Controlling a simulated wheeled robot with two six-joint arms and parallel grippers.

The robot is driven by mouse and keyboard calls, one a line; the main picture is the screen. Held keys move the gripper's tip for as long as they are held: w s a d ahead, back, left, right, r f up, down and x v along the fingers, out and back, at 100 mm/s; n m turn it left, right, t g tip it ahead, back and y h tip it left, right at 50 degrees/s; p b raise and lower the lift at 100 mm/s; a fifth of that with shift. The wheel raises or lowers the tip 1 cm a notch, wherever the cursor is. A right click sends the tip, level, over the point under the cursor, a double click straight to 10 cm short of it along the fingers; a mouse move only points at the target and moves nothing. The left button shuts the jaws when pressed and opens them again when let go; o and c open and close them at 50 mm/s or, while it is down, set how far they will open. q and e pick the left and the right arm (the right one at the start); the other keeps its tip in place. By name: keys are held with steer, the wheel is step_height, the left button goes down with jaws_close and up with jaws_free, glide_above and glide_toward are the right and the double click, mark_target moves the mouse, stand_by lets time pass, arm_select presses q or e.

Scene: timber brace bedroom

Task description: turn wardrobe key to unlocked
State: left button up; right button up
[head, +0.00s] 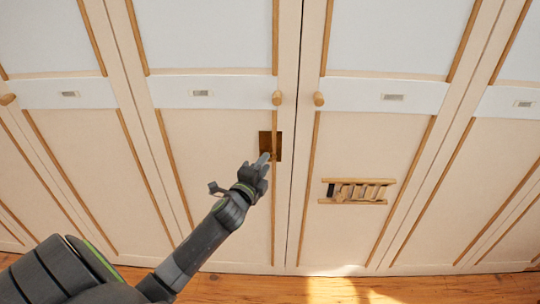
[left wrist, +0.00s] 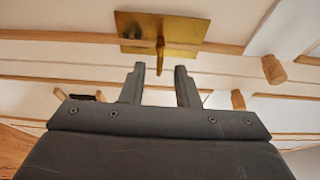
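The wardrobe (head: 220,150) has cream doors with wooden strips. A square brass lock plate (head: 277,145) is on the door left of the central gap, below a round knob. In the left wrist view the brass plate (left wrist: 190,28) is ahead, with a thin key (left wrist: 160,55) standing out from it. My left gripper (head: 264,160) is in front of the plate and covers the key in the head view. In the left wrist view its two fingers (left wrist: 160,72) are apart, with the key's end just beyond the gap between them. The fingers appear empty. My right gripper is not in view.
Round wooden knobs (head: 277,98) (head: 318,99) flank the central gap. A small ladder-like wooden piece (head: 358,191) is on the right door. The wooden floor (head: 330,289) shows at the bottom. The space before the right doors looks clear.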

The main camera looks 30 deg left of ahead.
arm_select(q)
steer(key=shift+w+a, duration=0.2)
steer(key=shift+w, duration=0.95)
steer(key=shift+w+a, duration=0.15)
steer(key=shift+w, duration=1)
jaws_close()
